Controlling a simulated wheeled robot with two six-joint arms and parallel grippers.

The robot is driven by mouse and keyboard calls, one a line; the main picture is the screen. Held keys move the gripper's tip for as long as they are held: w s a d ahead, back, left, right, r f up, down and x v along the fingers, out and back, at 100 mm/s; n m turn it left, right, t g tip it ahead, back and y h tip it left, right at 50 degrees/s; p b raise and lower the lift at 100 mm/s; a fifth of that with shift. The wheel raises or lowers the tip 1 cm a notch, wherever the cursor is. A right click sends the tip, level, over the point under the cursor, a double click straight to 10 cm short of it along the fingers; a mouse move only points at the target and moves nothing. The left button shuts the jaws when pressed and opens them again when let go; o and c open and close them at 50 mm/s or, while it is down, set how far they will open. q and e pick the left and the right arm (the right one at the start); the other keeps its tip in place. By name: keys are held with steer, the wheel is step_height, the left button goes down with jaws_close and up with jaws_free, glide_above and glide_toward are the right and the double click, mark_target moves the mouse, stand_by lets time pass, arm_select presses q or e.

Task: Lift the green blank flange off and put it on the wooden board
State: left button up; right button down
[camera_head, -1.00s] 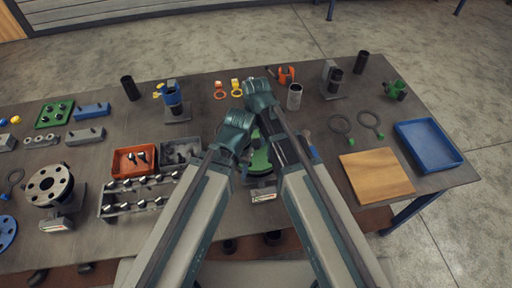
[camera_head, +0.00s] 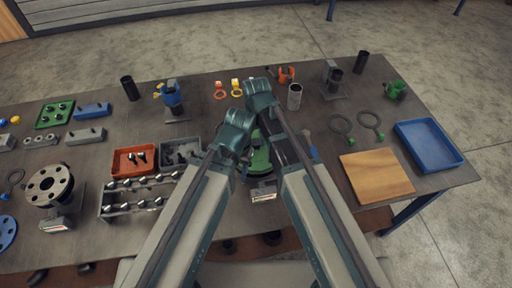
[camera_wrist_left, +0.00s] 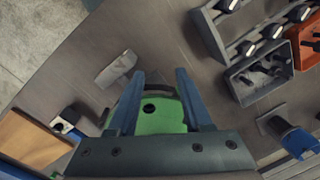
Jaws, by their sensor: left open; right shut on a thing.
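The green blank flange (camera_head: 260,158) is at the front middle of the table, partly covered by my two arms. In the left wrist view the green flange (camera_wrist_left: 160,115) shows a dark hole and lies between and below the fingers of my open left gripper (camera_wrist_left: 158,85). My right gripper (camera_head: 277,150) is beside the flange and shut on what seems to be its edge; the contact is mostly hidden by my forearm. The wooden board (camera_head: 377,177) is bare, to the right; its corner also shows in the left wrist view (camera_wrist_left: 30,140).
A blue tray (camera_head: 428,146) stands right of the board. Left of my arms are an orange bin (camera_head: 133,160), a grey bin (camera_head: 180,152) and a rack of bolts (camera_head: 135,197). A tagged block (camera_head: 263,196) sits before the flange.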

arm_select(q)
steer(key=shift+r, duration=0.1)
arm_select(e)
steer(key=shift+r, duration=0.15)
arm_select(q)
step_height(320, 180, up, 10)
steer(key=p, duration=1)
arm_select(e)
step_height(320, 180, up, 10)
arm_select(q)
steer(key=shift+r+p, duration=2.4)
steer(key=shift+p, duration=0.2)
arm_select(e)
step_height(320, 180, up, 5)
glide_above(256, 142)
steer(key=shift+w, duration=0.1)
arm_select(q)
steer(key=shift+f, duration=0.1)
arm_select(e)
steer(key=shift+f, duration=0.2)
